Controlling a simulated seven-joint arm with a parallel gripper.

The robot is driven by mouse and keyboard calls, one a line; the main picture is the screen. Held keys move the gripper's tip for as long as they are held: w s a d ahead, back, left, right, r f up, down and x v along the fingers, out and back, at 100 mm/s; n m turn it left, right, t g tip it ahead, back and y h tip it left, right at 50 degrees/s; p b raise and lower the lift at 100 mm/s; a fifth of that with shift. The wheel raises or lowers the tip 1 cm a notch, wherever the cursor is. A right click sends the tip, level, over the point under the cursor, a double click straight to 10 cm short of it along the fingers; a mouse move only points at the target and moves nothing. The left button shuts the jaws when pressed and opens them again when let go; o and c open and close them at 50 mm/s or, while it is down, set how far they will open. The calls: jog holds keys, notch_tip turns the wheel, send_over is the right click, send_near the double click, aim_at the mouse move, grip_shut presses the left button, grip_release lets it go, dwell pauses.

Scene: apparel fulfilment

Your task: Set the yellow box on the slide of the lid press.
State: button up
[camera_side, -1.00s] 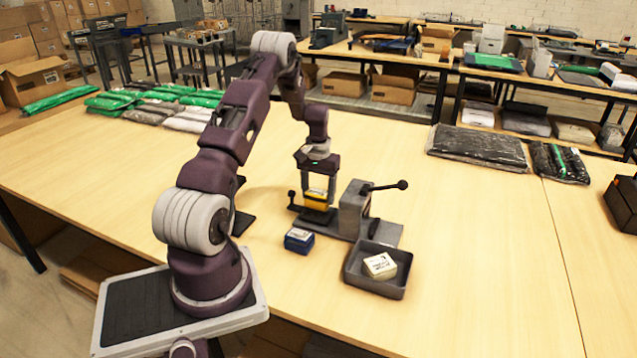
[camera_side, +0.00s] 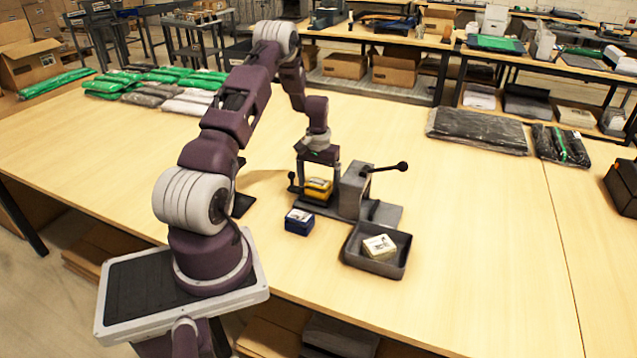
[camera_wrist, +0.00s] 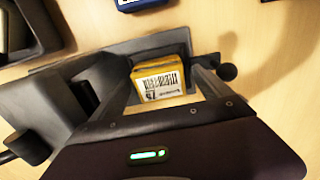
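The yellow box (camera_side: 318,188) sits on the slide (camera_side: 318,206) of the lid press (camera_side: 356,190), at the press's left side. In the wrist view the yellow box (camera_wrist: 160,80) shows a white barcode label facing up, and the dark slide (camera_wrist: 150,44) extends around it. My gripper (camera_side: 318,181) is above the slide, its two fingers on either side of the box. In the wrist view my gripper (camera_wrist: 165,90) looks open, with the fingers apart from the box sides. The box's underside is hidden.
A blue box (camera_side: 299,221) stands on the table in front of the press. A grey tray (camera_side: 350,256) with a whitish box (camera_side: 379,247) lies to its right. The press lever (camera_side: 388,168) sticks out to the right.

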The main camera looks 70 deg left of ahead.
notch_tip(320, 180, up, 7)
jog(key=shift+r, duration=0.1)
dwell(0.4)
jog(key=w+d+r+m+t+y, duration=0.2)
jog(key=d+r+m, duration=0.2)
jog(key=d+r, duration=1.55)
jog(key=s+d+r+m+t+h, duration=0.1)
jog(key=s+d+r, duration=0.25)
jog(key=d, duration=0.25)
jog(key=s+d+r+m+t, duration=0.1)
jog(key=s+d+r+m, duration=0.15)
jog(key=s+d, duration=0.3)
jog(key=s+d+m+t+h, duration=0.1)
jog(key=s+d, duration=0.6)
jog(key=s, duration=0.3)
jog(key=shift+d+t, duration=0.15)
jog(key=shift+t, duration=0.15)
